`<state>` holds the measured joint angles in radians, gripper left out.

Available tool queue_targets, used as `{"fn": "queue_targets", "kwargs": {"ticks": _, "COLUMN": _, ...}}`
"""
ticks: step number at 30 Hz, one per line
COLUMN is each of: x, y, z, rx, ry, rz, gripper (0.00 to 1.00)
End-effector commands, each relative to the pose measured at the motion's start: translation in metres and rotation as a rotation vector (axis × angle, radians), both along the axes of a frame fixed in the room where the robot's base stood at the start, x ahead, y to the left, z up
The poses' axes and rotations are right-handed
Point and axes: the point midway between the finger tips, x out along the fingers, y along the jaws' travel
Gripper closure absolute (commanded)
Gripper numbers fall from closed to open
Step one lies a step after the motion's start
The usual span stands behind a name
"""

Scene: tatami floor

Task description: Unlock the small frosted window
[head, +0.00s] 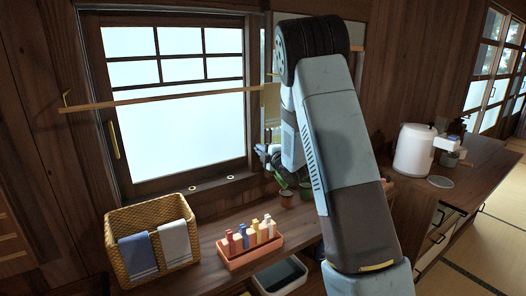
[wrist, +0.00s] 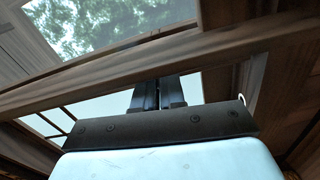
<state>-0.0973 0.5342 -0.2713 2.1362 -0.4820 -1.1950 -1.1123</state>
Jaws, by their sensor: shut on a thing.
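The frosted window (head: 175,125) has a dark wooden frame, small panes above and one large pane below. A brass pull (head: 113,140) sits on its left stile. My gripper (head: 263,149) is at the window's right side, largely hidden behind my arm. In the wrist view my gripper (wrist: 158,92) has its two dark fingers close together, up against a wooden frame bar (wrist: 120,73). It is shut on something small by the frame. I cannot see that thing between the fingers, and no lock is clearly visible.
A wooden rod (head: 160,98) crosses the window. Below on the counter stand a wicker basket (head: 180,212) with cloths, an orange tray (head: 250,257) of small bottles, and small potted plants (head: 286,197) near my arm.

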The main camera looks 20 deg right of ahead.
Motion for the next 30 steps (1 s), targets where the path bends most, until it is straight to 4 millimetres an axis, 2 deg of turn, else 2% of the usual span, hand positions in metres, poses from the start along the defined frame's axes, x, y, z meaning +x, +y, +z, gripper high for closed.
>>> {"fn": "queue_targets", "kwargs": {"ticks": 9, "x": -0.001, "y": 0.000, "z": -0.004, "rx": 0.014, "ry": 0.014, "rz": 0.000, "gripper": 1.00}}
{"fn": "queue_targets", "kwargs": {"ticks": 10, "x": -0.001, "y": 0.000, "z": -0.004, "rx": 0.014, "ry": 0.014, "rz": 0.000, "gripper": 0.88}}
{"fn": "queue_targets", "kwargs": {"ticks": 17, "x": -0.001, "y": 0.000, "z": -0.002, "rx": 0.014, "ry": 0.011, "rz": 0.001, "gripper": 0.66}}
{"fn": "queue_targets", "kwargs": {"ticks": 26, "x": -0.002, "y": 0.000, "z": -0.001, "rx": 0.015, "ry": 0.008, "rz": 0.000, "gripper": 0.65}}
{"fn": "queue_targets", "kwargs": {"ticks": 30, "x": -0.014, "y": -0.005, "z": -0.001, "rx": 0.014, "ry": 0.009, "rz": 0.000, "gripper": 0.65}}
